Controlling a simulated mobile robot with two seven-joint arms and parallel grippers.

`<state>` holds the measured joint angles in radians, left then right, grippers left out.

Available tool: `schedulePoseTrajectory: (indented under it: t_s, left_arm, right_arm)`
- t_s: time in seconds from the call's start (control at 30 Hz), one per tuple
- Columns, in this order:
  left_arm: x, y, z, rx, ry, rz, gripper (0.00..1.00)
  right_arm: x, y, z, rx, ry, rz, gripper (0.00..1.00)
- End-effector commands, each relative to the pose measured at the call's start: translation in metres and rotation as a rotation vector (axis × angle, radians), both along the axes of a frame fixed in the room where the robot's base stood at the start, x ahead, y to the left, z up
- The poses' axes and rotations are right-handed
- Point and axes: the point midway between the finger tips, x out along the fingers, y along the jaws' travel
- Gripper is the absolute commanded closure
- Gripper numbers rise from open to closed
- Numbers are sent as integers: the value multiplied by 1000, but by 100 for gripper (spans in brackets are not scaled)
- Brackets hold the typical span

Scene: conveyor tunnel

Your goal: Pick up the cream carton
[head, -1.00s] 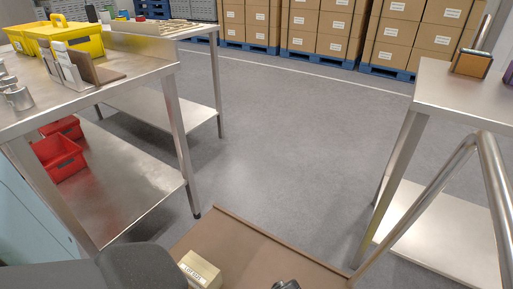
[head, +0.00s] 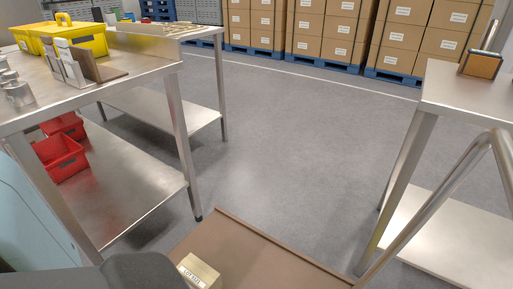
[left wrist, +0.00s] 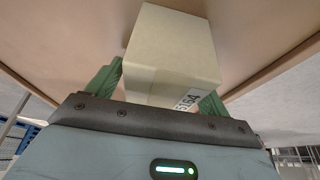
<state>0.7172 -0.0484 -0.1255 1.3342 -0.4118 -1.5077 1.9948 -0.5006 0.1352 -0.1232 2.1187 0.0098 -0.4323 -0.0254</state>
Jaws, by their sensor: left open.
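The cream carton (head: 199,272) is a small box with a printed label, on the brown surface at the bottom of the head view. In the left wrist view the carton (left wrist: 172,50) fills the upper middle, its label number partly visible at the lower right. My left gripper (left wrist: 164,84) is open, with one green finger on each side of the carton's near end. I cannot tell whether the fingers touch it. The carton hides parts of the fingers. My right gripper is in neither view.
The brown surface (head: 265,252) has a raised edge. A steel table (head: 135,72) at the left holds a yellow bin (head: 78,40) and metal cups; red bins (head: 60,158) sit on its shelf. A steel table (head: 465,95) and metal rail (head: 440,205) stand right. Floor between is clear.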

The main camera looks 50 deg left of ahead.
Motion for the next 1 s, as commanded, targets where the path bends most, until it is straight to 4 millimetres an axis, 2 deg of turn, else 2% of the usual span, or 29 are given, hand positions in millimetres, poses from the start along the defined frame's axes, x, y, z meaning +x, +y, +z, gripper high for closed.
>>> schedulePoseTrajectory:
  t_s: [0.43, 0.87, 1.0]
  left_arm:
    - [0, 0, -2, 0, -1, -1, 20]
    - [0, 0, -2, 0, -1, -1, 74]
    - [0, 0, -2, 0, -1, 0, 74]
  right_arm:
    - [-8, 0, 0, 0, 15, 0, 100]
    - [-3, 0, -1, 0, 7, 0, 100]
    - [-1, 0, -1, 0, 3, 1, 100]
